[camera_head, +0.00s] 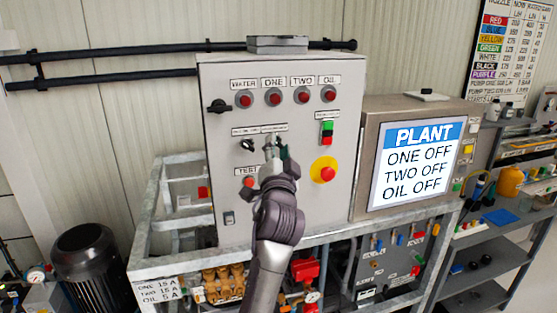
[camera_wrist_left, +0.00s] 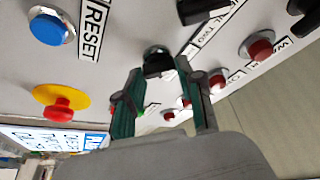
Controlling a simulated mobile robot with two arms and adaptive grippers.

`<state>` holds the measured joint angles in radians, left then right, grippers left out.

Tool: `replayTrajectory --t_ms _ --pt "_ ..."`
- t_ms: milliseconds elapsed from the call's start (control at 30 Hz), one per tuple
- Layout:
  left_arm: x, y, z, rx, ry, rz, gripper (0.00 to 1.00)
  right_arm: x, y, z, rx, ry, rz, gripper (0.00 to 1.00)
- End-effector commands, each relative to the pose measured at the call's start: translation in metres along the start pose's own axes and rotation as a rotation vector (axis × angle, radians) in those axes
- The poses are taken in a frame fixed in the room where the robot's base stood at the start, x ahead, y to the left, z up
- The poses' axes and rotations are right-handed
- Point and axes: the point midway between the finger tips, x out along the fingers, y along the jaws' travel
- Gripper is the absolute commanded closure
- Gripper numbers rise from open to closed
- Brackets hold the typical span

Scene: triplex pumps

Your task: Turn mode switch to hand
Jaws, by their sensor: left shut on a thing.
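The grey control panel (camera_head: 285,205) faces me in the head view. My left gripper (camera_head: 274,153) reaches its upper middle part. In the left wrist view the gripper (camera_wrist_left: 160,80) has its two green-padded fingers on either side of a black switch knob (camera_wrist_left: 157,62), shut on it. In the head view this switch is mostly hidden behind the gripper, and its label is too small to read, so I cannot tell its position. A second black selector switch (camera_head: 247,145) sits just left of it, apart from the fingers. My right gripper is in neither view.
A red emergency stop on a yellow disc (camera_head: 323,170) sits right of my gripper, below a green and red button pair (camera_head: 327,131). Several red lamps (camera_head: 274,97) line the panel's top. A blue reset button (camera_wrist_left: 47,27) shows in the wrist view. The plant screen (camera_head: 420,162) stands right.

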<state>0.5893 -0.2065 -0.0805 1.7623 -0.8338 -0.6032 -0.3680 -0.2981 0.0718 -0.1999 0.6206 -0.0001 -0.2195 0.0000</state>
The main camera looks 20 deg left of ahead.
Motion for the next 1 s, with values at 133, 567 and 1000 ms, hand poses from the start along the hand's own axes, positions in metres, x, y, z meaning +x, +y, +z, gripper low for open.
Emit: replayTrajectory --t_ms 133,567,1000 --pt "0.001 -0.001 0.001 -0.004 -0.003 -0.003 0.97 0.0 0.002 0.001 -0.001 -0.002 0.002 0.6" --pt "0.001 -0.001 0.0 -0.003 -0.002 -0.002 0.38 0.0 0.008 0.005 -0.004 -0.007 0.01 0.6" --pt "0.009 -0.024 -0.021 -0.003 0.002 -0.006 0.38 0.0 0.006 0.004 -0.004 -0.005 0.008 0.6"
